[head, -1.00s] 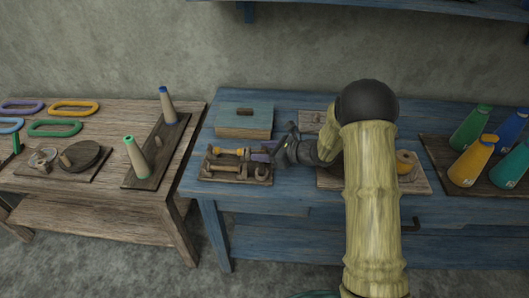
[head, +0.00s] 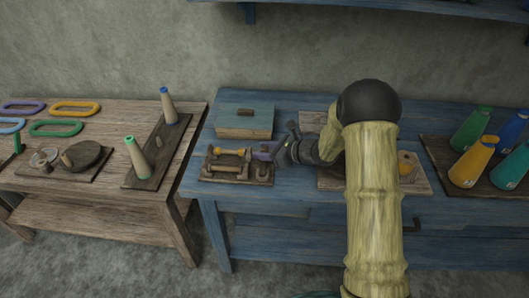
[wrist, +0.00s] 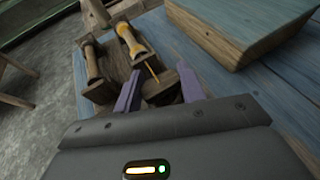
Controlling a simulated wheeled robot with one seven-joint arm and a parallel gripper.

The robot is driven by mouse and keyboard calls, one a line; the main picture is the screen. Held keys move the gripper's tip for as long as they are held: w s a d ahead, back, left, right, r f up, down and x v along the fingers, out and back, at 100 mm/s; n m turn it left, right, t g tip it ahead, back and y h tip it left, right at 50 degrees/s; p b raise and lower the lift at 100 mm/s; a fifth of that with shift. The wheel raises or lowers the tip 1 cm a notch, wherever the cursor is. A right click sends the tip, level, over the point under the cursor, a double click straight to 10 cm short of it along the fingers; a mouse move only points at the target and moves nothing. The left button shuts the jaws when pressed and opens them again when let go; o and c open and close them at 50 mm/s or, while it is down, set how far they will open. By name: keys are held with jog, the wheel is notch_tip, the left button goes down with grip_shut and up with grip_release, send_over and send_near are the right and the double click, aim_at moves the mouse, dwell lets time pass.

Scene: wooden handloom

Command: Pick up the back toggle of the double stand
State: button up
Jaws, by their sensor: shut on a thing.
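The double stand (head: 232,179) is a dark wooden rack at the left front of the blue table. It bears two wooden toggles lying side by side. The back toggle (head: 231,152) has a yellow-orange winding and lies in the stand; in the wrist view it shows (wrist: 131,42) with a thin yellow tip toward me. The front toggle (head: 226,168) lies in front of it, and to its left in the wrist view (wrist: 92,67). My gripper (wrist: 158,80) has its purple fingers either side of the stand's near end block, by the back toggle's tip. Finger contact is partly hidden.
A blue-topped wooden box (head: 245,121) stands behind the stand, close to my gripper's side. A board with several cones (head: 471,161) is at the right. A brown table (head: 90,188) with two cones is at the left, across a gap.

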aim_at(265, 149)
notch_tip(265, 149, up, 10)
jog(key=shift+f+p, duration=0.25)
jog(key=shift+p, duration=0.15)
dwell(0.3)
